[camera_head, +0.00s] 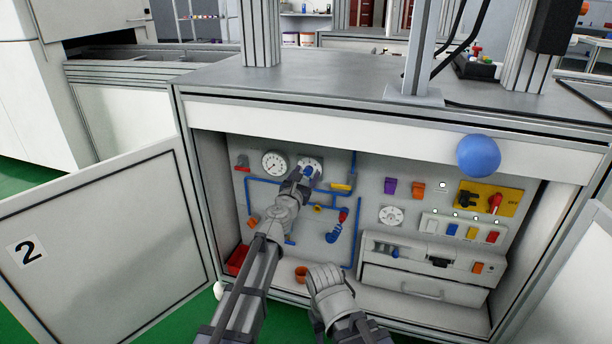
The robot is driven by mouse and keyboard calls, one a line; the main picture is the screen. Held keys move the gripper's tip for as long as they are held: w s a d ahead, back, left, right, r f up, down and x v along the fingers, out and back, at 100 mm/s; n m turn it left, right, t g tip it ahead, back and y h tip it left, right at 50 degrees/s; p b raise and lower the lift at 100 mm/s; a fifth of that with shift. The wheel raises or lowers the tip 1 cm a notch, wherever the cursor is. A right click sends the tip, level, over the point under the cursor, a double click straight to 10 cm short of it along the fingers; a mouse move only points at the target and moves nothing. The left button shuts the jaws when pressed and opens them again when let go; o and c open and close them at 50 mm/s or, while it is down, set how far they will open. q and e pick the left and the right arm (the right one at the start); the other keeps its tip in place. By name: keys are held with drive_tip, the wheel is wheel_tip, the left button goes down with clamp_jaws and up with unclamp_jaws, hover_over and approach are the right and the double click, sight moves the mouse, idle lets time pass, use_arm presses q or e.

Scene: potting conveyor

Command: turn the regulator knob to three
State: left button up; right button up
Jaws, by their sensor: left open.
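A round white dial (316,162) with a blue knob (308,171) at its middle is on the back panel of the open cabinet, right of a similar gauge. It looks like the regulator, but its numbers and the knob's setting are too small to read. My left gripper (305,177) is open at the knob, and its fingers cover the lower left of the dial. I cannot tell whether they touch the knob. My right arm (332,292) shows low in the middle; its gripper fingers do not show.
A gauge (274,163), blue pipes (352,250) and a white dial (391,215) are on the panel. A drawer unit (424,283) stands at the right inside. A blue ball (478,156) shows before the cabinet's upper edge. The open door (110,225) marked 2 is at left.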

use_arm(q)
clamp_jaws()
idle(0.5)
